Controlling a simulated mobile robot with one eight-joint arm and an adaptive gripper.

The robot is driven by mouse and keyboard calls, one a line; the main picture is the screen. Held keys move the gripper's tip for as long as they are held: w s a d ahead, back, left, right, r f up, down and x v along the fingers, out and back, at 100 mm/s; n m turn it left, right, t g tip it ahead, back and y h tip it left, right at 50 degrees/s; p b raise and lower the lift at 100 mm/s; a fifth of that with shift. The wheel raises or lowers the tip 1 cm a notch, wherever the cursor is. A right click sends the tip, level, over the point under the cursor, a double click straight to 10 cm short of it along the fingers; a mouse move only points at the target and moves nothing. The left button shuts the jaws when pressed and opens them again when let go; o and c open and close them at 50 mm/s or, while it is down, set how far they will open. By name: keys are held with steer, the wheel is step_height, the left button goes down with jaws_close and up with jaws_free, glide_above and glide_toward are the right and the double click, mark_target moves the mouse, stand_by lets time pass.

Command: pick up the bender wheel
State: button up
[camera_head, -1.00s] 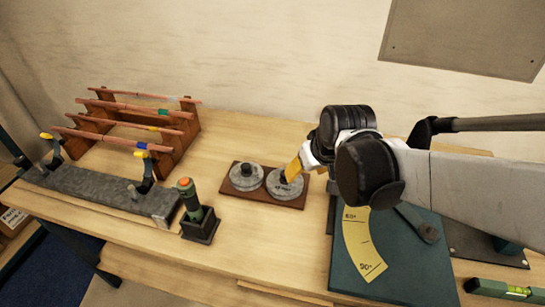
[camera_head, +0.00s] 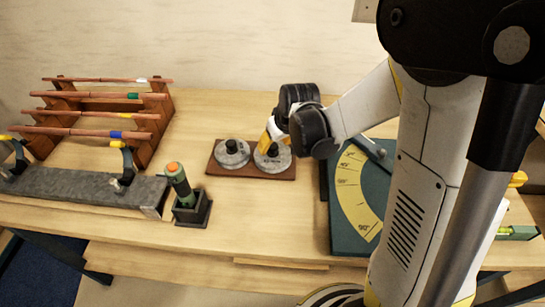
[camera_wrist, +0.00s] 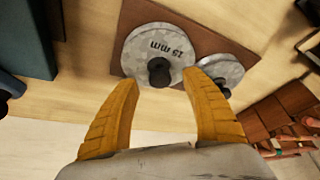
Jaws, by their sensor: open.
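Two grey bender wheels with black knobs sit on a brown board (camera_head: 214,168). The right wheel (camera_head: 276,162) is partly hidden by my gripper (camera_head: 267,143) in the head view. The left wheel (camera_head: 232,154) is clear of it. In the wrist view, the wheel marked "15 mm" (camera_wrist: 147,42) lies just beyond my gripper (camera_wrist: 163,78), whose yellow fingers are spread wide. Its black knob (camera_wrist: 160,72) shows between the two fingertips, with a gap to each. The other wheel (camera_wrist: 225,72) is partly behind the right finger. My gripper holds nothing.
A green bender plate with a yellow angle scale (camera_head: 357,195) is right of the board. A green tool in a black stand (camera_head: 191,207) is at left. Farther left are a wooden rack with copper pipes (camera_head: 150,125) and a grey clamp bar (camera_head: 80,188).

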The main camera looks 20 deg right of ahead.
steer(key=x, duration=0.3)
steer(key=shift+b, duration=0.3)
steer(key=shift+r, duration=0.1)
jaws_close()
steer(key=shift+r, duration=0.1)
